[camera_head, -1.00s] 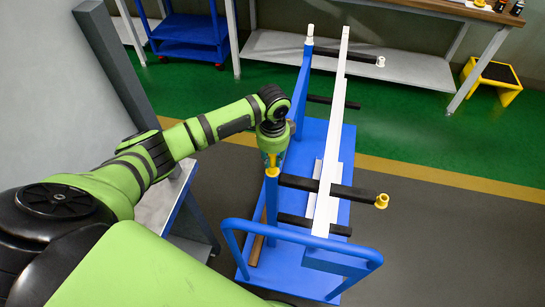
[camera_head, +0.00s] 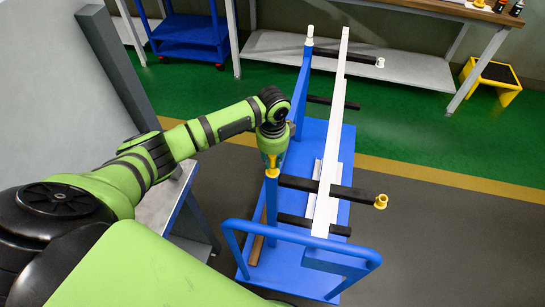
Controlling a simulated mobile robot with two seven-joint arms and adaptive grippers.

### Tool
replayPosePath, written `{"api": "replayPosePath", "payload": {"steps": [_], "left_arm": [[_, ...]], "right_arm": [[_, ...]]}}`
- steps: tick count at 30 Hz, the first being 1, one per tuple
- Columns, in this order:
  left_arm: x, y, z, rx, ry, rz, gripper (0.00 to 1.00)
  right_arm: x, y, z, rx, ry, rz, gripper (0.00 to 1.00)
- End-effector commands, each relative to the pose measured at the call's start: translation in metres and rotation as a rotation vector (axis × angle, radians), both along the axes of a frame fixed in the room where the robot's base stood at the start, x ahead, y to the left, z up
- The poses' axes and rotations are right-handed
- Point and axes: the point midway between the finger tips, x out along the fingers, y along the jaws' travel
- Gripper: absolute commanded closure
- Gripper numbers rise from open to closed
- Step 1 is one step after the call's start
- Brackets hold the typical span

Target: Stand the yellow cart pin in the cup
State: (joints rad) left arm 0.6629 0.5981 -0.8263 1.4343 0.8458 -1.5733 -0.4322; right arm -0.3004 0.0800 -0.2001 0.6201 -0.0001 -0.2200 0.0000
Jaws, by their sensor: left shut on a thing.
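My left gripper (camera_head: 272,155) points down over the top of the near blue post of the cart (camera_head: 330,205). It is shut on the yellow cart pin (camera_head: 272,171), which shows just above the yellow cup (camera_head: 383,201) level, at the post top. The yellow ring at the post top touches or nearly touches the pin; I cannot tell how deep the pin sits. The yellow cup is at the outer end of the near black arm, to the right, and looks empty. My right gripper is not in view.
A long white profile (camera_head: 335,130) lies across the cart's black arms, right of the gripper. A white pin (camera_head: 310,35) stands on the far post, with a white cup (camera_head: 380,62) at the far arm's end. A grey panel stands at left.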

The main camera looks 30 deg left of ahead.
Motion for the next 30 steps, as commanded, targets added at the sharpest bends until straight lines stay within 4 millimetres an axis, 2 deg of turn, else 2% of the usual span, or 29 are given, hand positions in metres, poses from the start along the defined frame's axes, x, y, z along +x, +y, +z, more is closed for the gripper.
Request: {"api": "replayPosePath", "payload": {"steps": [30], "left_arm": [[0.0001, -0.0004, -0.0005, -0.001, -0.001, -0.001, 1.00]], "right_arm": [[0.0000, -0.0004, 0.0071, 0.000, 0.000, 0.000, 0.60]]}}
